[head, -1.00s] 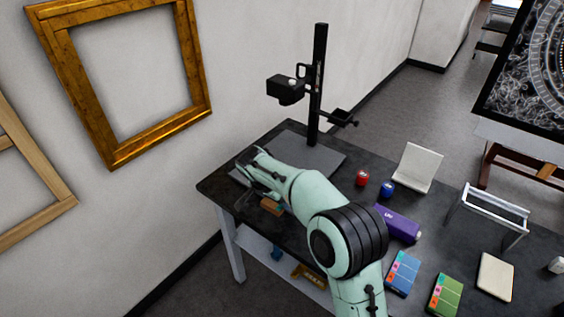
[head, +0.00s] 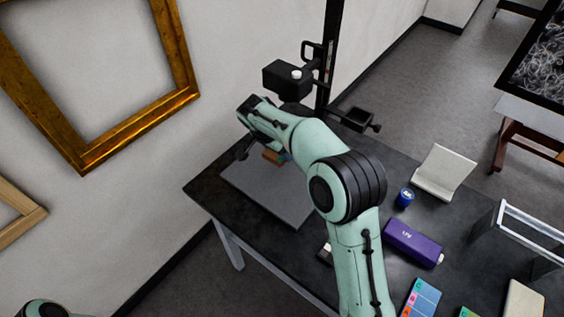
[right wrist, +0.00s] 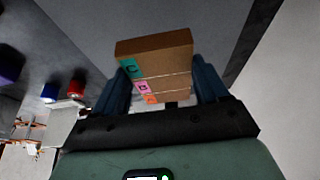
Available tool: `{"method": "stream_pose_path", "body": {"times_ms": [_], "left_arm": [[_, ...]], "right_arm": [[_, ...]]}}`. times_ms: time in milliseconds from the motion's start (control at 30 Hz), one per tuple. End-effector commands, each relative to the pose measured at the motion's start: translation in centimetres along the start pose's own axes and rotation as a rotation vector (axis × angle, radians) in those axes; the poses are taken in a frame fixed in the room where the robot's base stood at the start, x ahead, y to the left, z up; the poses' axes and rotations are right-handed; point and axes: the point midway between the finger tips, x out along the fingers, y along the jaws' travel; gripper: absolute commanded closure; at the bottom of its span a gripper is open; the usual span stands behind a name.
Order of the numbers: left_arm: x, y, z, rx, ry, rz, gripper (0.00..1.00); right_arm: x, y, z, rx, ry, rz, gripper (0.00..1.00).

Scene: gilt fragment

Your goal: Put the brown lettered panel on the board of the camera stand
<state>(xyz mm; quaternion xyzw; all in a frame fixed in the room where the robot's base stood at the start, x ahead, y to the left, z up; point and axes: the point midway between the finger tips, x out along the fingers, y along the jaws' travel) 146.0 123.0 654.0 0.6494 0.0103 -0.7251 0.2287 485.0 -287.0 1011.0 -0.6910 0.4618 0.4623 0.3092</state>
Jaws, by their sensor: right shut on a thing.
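The brown lettered panel (right wrist: 155,55) is between the two dark blue fingers of my right gripper (right wrist: 163,90). It has teal, pink and orange letter tabs along one edge. In the head view part of the panel (head: 274,157) shows below my right gripper (head: 256,152), above the grey board (head: 262,196) of the camera stand. A gap to the board seems to show, but its height is hard to judge. The black camera stand (head: 332,60) rises behind, with its camera head (head: 288,77) close above my right wrist. My left gripper is not in view.
A blue jar (head: 405,197), a purple case (head: 412,242), a cream stand (head: 444,172) and a clear rack (head: 520,238) stand on the dark table (head: 210,187) to the right. A red jar (right wrist: 77,88) shows in the right wrist view. The board's left part is bare.

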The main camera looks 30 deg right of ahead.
Motion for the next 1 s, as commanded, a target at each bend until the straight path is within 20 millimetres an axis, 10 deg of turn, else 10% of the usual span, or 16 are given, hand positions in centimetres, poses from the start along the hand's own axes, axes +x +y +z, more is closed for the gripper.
{"method": "stream_pose_path", "body": {"times_ms": [600, 1000], "left_arm": [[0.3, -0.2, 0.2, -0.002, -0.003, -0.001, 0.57], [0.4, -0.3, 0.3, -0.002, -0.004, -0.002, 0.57]], "right_arm": [[8.3, 0.1, 3.5, -0.002, -0.001, 0.005, 0.59], [9.1, 0.1, 3.8, -0.001, -0.001, 0.002, 0.59]]}}
